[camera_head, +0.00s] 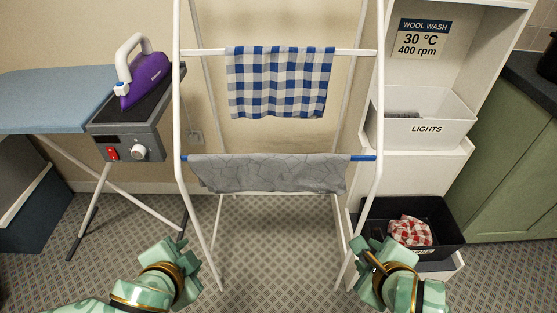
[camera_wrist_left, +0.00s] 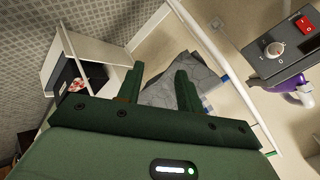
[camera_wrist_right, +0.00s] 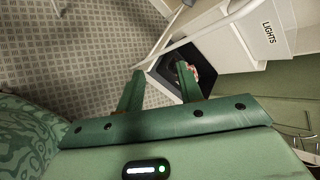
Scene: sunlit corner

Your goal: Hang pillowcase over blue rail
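A grey pillowcase with a cracked-line pattern (camera_head: 270,174) hangs over the blue rail (camera_head: 363,158), the lower front rail of a white drying rack. Blue rail ends show on both sides of the cloth. The pillowcase also shows in the left wrist view (camera_wrist_left: 180,82), beyond the fingers. My left gripper (camera_head: 205,262) is below and left of the pillowcase, apart from it. Its fingers (camera_wrist_left: 160,85) are spread with nothing between them. My right gripper (camera_head: 360,258) is below and right of the pillowcase. Its fingers (camera_wrist_right: 160,85) are spread and empty.
A blue-and-white checked cloth (camera_head: 280,82) hangs on the upper white rail. An ironing board (camera_head: 50,100) with a purple iron (camera_head: 145,80) stands left. At right are a shelf with a LIGHTS bin (camera_head: 425,115) and a black bin (camera_head: 450,225) holding a red-white cloth (camera_head: 410,231).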

